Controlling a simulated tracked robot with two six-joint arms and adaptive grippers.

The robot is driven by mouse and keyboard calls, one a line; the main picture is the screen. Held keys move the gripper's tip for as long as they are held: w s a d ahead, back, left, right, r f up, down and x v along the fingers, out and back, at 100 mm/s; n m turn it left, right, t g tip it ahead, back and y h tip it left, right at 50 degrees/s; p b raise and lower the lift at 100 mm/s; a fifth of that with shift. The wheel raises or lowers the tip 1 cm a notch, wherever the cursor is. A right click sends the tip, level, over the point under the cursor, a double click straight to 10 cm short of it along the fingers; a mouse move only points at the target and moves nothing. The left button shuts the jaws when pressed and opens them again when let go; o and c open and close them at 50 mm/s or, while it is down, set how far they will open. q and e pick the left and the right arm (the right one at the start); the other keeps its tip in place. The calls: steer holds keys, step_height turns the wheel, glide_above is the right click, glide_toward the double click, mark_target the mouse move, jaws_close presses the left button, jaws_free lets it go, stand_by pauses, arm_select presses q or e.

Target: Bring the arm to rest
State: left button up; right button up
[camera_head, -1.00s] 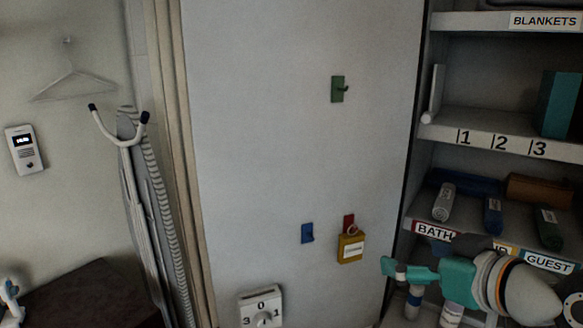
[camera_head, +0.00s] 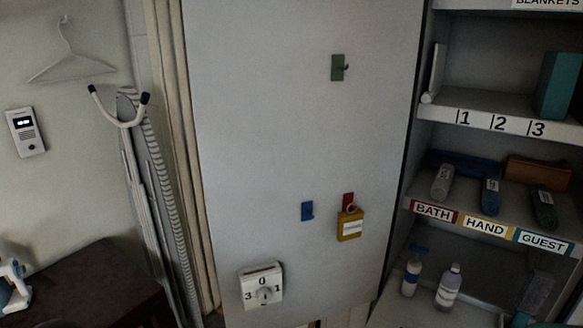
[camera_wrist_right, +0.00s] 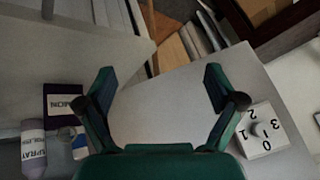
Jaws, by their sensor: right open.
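In the right wrist view my right gripper (camera_wrist_right: 160,88) is open and empty, its two green fingers spread over a pale surface. It touches nothing that I can see. My left gripper is in neither view. A white dial (camera_head: 262,286) marked 0, 1 and 3 is on the pale panel (camera_head: 270,130); the dial also shows right of the fingers in the wrist view (camera_wrist_right: 262,130).
A yellow tag (camera_head: 350,226) hangs from a red hook. A blue hook (camera_head: 307,211) and green hook (camera_head: 338,68) are nearby. Shelves (camera_head: 480,120) with rolled towels and bottles (camera_head: 449,288) stand at right.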

steer(key=s+a+f+m+g+b, duration=0.1)
steer(key=s+f+g, duration=0.1)
steer(key=s+f, duration=0.7)
steer(key=s+a+f+m+g, duration=0.2)
steer(key=s+f+g, duration=0.1)
steer(key=s+f, duration=0.65)
step_height(320, 180, down, 9)
steer(key=w+b, duration=0.1)
steer(key=b, duration=0.8)
steer(key=shift+w+d+r, duration=0.15)
steer(key=shift+d, duration=0.05)
